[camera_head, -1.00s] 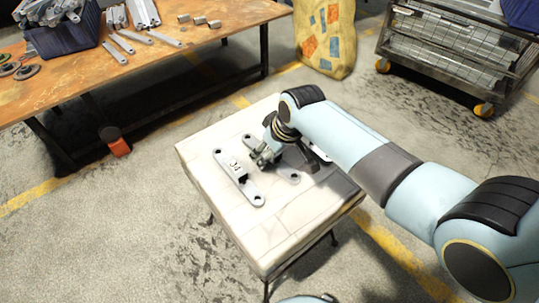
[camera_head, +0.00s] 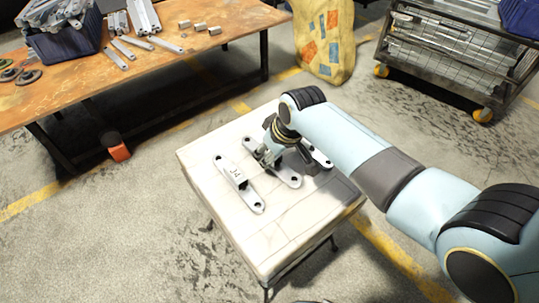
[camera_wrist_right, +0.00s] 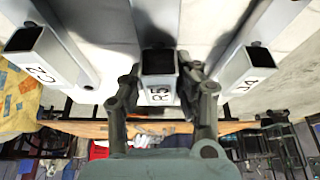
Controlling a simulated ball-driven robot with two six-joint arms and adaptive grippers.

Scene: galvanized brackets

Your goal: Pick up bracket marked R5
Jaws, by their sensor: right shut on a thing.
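Three galvanized brackets sit side by side on a small white-topped table (camera_head: 283,232). In the right wrist view the middle bracket is marked R5 (camera_wrist_right: 160,92), and my right gripper (camera_wrist_right: 164,88) has one finger on each side of its raised block, shut on it. In the head view bracket R5 (camera_head: 288,178) shows partly under the right gripper (camera_head: 266,158); I cannot tell if it is clear of the tabletop. Bracket J4 (camera_head: 240,185) lies to its left, bracket C2 (camera_head: 320,156) to its right, partly hidden by my arm. My left gripper is not in view.
A rusty workbench (camera_head: 160,65) with a dark blue bin (camera_head: 65,40) and loose metal parts stands at the back left. A patterned yellow sack (camera_head: 325,40) and a wheeled mesh cart (camera_head: 450,55) stand behind. The white table's front part is bare.

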